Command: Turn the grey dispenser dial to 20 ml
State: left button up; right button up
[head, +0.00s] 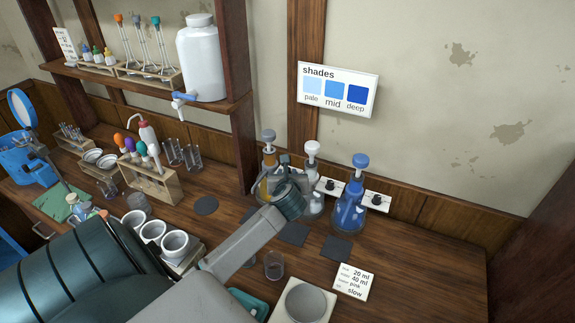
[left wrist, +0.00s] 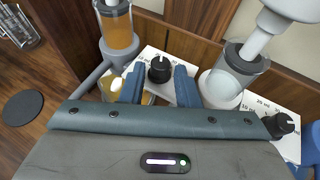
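The grey-topped dispenser (head: 268,158) holds amber liquid and stands at the left of the dispenser row; its amber bottle also shows in the left wrist view (left wrist: 120,32). Its black dial (left wrist: 160,70) sits on a white plate (left wrist: 146,58) to its right. The dial's white mark points roughly up; the print there is too small to read. My left gripper (head: 288,184) is in front of this dispenser and hides the dial in the head view. Its two blue fingers (left wrist: 159,84) are apart, one on either side of the dial; contact cannot be told. My right gripper is not in view.
The white-topped dispenser (head: 312,150) and the blue dispenser (head: 350,205) stand close on the right, with further dials (head: 376,199). A note card (head: 355,281) and a beaker (head: 274,265) are in front. A shades sign (head: 338,87) hangs above.

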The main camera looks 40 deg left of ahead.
pick_arm(q)
jog(key=b+v, duration=0.3)
jog(key=v, duration=0.7)
jog(key=shift+d, duration=0.2)
jog(key=shift+s, duration=0.15)
